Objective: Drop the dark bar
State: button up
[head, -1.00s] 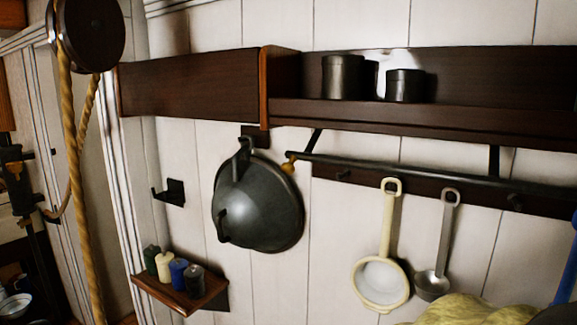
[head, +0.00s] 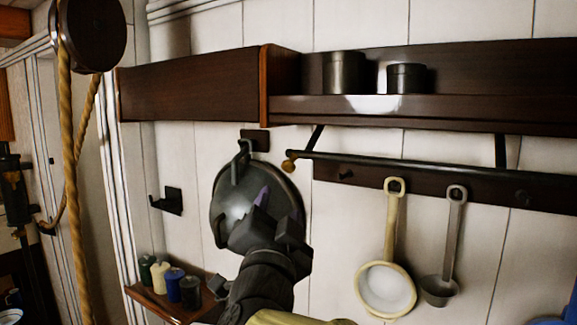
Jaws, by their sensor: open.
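The long dark bar (head: 430,172) runs level under the shelf, held on brackets, with a brass-coloured knob (head: 288,165) at its left end. My gripper (head: 270,222) is open, in front of the round dark pan (head: 228,205) on the wall, below and left of the knob. It looks apart from the bar. A small purple piece shows at the jaws; I cannot tell whether it is part of the gripper. My gripper hides the pan's lower middle.
The shelf (head: 420,112) above holds dark tins (head: 407,78). A cream strainer (head: 386,288) and a ladle (head: 438,288) hang below the bar. At lower left, several small coloured jars (head: 173,283) stand on a small shelf (head: 165,308). A rope (head: 70,150) hangs at left.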

aim_at(289, 161)
jog(key=shift+s, duration=0.1)
jog(key=p+x, duration=0.7)
jog(key=x, duration=0.9)
jog(key=shift+d+r, duration=0.1)
jog(key=shift+r, duration=0.05)
jog(key=shift+w+d, duration=0.1)
jog(key=shift+w, duration=0.7)
jog(key=shift+s, duration=0.1)
